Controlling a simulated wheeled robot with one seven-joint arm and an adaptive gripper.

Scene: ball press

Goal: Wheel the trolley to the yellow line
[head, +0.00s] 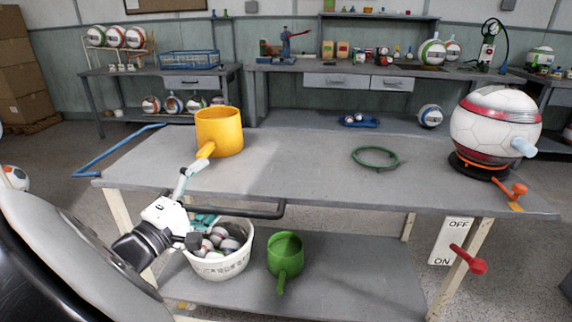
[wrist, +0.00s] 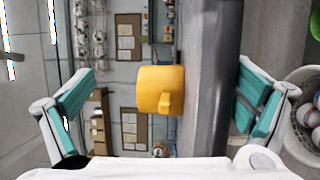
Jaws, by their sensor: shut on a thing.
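The trolley is the long grey-topped table (head: 300,180) with pale legs and a lower shelf, filling the middle of the head view. A dark handle bar (head: 250,212) runs along its near edge at left. My gripper (head: 196,198) is at the left end of this bar, one finger above it and one below, shut on it. In the wrist view my gripper's fingers (wrist: 160,104) stand well apart, with the trolley's edge (wrist: 209,60) between them. The exact contact is hard to see. I see no yellow line on the visible floor.
On the trolley are a yellow mug (head: 222,130), a green ring (head: 375,157) and a large ball on a stand (head: 494,130). A white basket of balls (head: 222,267) and a green pot (head: 285,258) sit below. Workbenches (head: 350,70) line the back wall.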

